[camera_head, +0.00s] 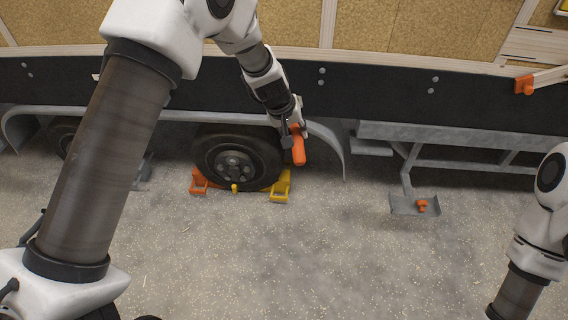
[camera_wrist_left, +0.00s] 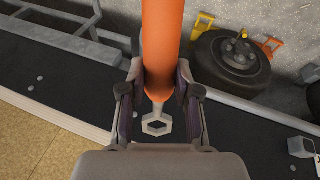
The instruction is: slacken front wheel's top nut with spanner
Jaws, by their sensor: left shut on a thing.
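The spanner (camera_head: 299,150) has a thick orange handle and a grey hexagonal ring end. My left gripper (camera_head: 293,130) is shut on the handle, in front of the dark trailer side, up and to the right of the nearer wheel. In the left wrist view the spanner (camera_wrist_left: 162,40) runs between the fingers (camera_wrist_left: 160,82), with its ring below them. The wheel (camera_head: 237,157) has a dark tyre and a grey hub with several nuts; it also shows in the left wrist view (camera_wrist_left: 232,60). The spanner is apart from the nuts. My right gripper is out of view.
An orange chock (camera_head: 199,182) and a yellow chock (camera_head: 281,185) flank the wheel's base. A grey mudguard (camera_head: 333,147) curves beside it. A second wheel (camera_head: 62,135) is partly hidden by my left arm. A step (camera_head: 402,206) hangs at right. The speckled floor is clear in front.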

